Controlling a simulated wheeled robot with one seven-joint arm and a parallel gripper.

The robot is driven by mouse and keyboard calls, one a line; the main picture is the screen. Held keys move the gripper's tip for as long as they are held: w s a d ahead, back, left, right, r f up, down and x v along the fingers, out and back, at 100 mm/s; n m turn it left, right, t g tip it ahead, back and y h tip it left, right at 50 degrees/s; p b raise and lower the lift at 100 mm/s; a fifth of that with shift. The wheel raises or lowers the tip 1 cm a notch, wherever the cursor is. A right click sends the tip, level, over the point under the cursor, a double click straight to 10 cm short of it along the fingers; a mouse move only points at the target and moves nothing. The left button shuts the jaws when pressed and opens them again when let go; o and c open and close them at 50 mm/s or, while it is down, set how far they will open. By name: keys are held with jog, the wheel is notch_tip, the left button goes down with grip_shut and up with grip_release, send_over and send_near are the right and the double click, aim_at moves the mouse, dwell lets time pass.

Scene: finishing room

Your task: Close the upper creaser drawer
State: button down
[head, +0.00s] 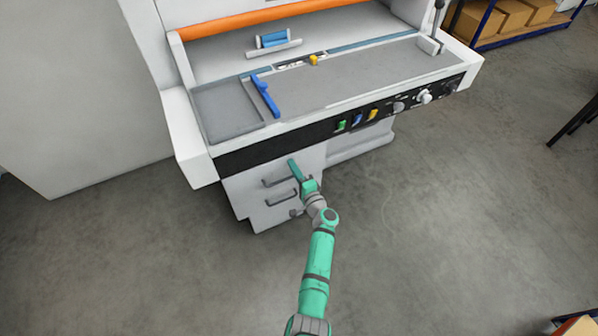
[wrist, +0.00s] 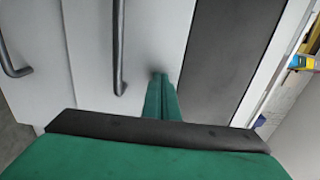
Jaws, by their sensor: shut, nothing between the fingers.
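The upper creaser drawer (head: 259,177) is in the white cabinet under the machine's black control strip. Its dark bar handle (wrist: 118,45) shows in the wrist view, and the drawer's pale front (wrist: 150,30) fills the middle there. My gripper (head: 291,162) is shut and empty, its green fingers together. In the wrist view the fingertips (wrist: 161,75) are at the upper drawer front, between its handle and the dark strip. They touch it or nearly so. Any gap behind the drawer front is too small to make out.
The lower drawer's handle (wrist: 12,62) is just below the upper one. The creaser (head: 330,100) overhangs the drawers with its black control strip (head: 270,147). Open grey floor (head: 440,220) lies to the right. A shelf with cardboard boxes (head: 505,15) stands at the back right.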

jog(key=shift+x, duration=1)
jog(key=shift+w+r, duration=0.1)
jog(key=shift+r, duration=0.15)
jog(key=v, duration=1.4)
jog(key=shift+s+d+f, duration=0.15)
jog(key=shift+s+f, duration=0.15)
